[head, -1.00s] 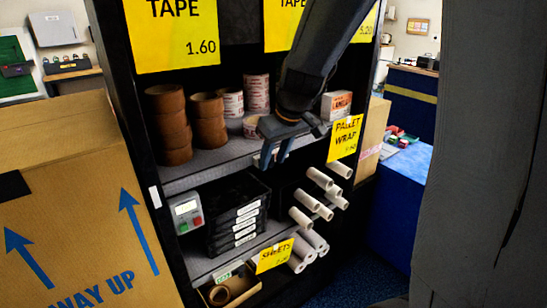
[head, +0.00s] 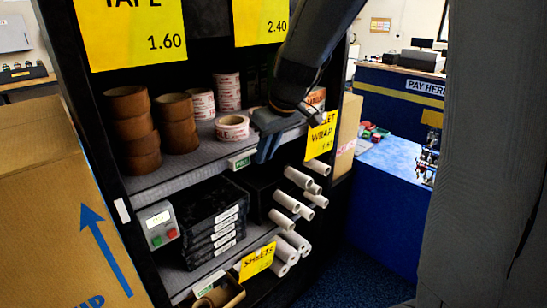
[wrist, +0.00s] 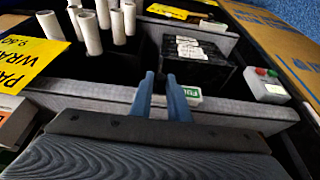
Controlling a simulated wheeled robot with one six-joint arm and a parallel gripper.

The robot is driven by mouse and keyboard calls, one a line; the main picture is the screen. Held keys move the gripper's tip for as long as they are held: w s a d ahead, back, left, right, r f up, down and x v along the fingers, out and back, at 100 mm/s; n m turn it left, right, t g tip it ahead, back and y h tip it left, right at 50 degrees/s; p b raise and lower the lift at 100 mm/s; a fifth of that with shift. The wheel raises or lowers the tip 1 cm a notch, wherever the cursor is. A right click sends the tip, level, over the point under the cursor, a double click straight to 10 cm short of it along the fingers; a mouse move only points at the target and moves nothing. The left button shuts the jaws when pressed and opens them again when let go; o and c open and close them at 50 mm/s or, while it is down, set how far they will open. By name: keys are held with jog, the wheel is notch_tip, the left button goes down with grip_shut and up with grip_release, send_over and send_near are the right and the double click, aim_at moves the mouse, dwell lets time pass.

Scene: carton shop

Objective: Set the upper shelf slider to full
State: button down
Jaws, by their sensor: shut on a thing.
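My gripper (head: 263,154) is at the front edge of the upper shelf (head: 185,172), shut on the upper shelf slider. The slider itself is mostly hidden by the fingers. A small white and green tag (head: 242,161) shows on the shelf edge just left of the fingers. In the wrist view, the two blue fingers of my gripper (wrist: 160,76) reach over the grey shelf edge. The tag (wrist: 193,94) is beside the right finger there and seems to read "FULL", partly covered.
Brown and white tape rolls (head: 232,127) stand on the upper shelf behind the edge. A yellow wrap sign (head: 321,137) hangs right of my gripper. White tubes (head: 298,177) stick out below it. A control box (head: 158,225) and black boxes (head: 215,225) sit on the lower shelf.

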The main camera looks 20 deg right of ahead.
jog(key=shift+w+d, duration=0.1)
jog(key=shift+d, duration=0.15)
jog(key=c, duration=1.6)
grip_release()
jog(key=shift+d, duration=0.15)
jog(key=shift+c, duration=0.2)
jog(key=b+v, duration=0.1)
jog(key=v, duration=0.6)
jog(key=shift+r, duration=0.35)
jog(key=s+d+f+m+g+h, duration=0.1)
jog(key=s+f+m, duration=0.4)
jog(key=s+f, duration=1.2)
notch_tip(320, 180, down, 3)
jog(key=shift+r+m+g+h, duration=0.15)
jog(key=shift+m+g+h, duration=0.25)
jog(key=shift+g, duration=0.6)
